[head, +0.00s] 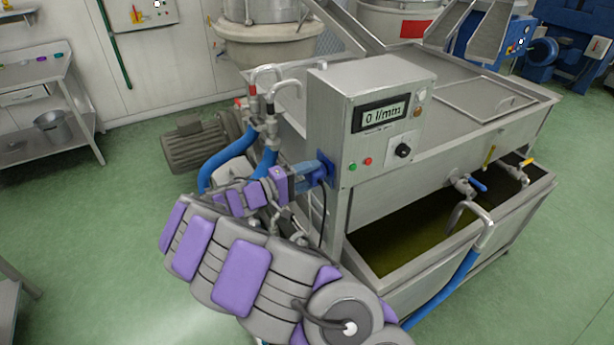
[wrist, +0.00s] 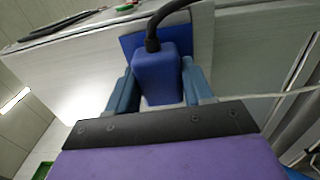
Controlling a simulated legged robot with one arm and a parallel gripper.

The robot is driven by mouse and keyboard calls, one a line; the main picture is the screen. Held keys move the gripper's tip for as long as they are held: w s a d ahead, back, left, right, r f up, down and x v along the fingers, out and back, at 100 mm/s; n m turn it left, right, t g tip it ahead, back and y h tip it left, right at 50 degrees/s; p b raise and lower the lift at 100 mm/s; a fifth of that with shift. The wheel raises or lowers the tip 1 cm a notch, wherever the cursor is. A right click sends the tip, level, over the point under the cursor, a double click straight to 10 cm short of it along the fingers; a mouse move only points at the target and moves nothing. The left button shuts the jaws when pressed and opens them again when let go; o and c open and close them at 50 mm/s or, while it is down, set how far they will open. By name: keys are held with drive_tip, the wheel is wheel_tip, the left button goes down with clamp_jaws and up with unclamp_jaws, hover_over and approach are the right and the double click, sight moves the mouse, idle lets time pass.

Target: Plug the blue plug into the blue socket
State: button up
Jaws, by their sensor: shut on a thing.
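The blue plug (wrist: 156,78) is between the two fingers of my gripper (wrist: 160,90) in the wrist view, with a black cable leaving its upper end. My gripper is shut on it. The blue socket (wrist: 128,42) shows behind the plug as a blue plate on the grey wall of the control box. In the head view my gripper (head: 306,176) reaches the lower left side of the box, and the socket (head: 325,168) shows just beyond the fingertips. The plug is mostly hidden there. I cannot tell how far the plug sits in the socket; its front is hidden.
The control box (head: 334,130) carries a display reading 0 l/min, small buttons and a black knob. Blue hoses and pipes (head: 225,165) stand close to my arm on the left. An open steel tank (head: 400,245) with greenish liquid lies to the right. Green floor is free at left.

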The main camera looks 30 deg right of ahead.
drive_tip(key=shift+d, duration=0.25)
drive_tip(key=o, duration=1.1)
drive_tip(key=shift+c, duration=0.2)
drive_tip(key=a+p, duration=0.3)
drive_tip(key=a, duration=1.4)
drive_tip(key=shift+s+a, duration=0.25)
drive_tip(key=shift+a, duration=0.05)
drive_tip(key=shift+d, duration=0.1)
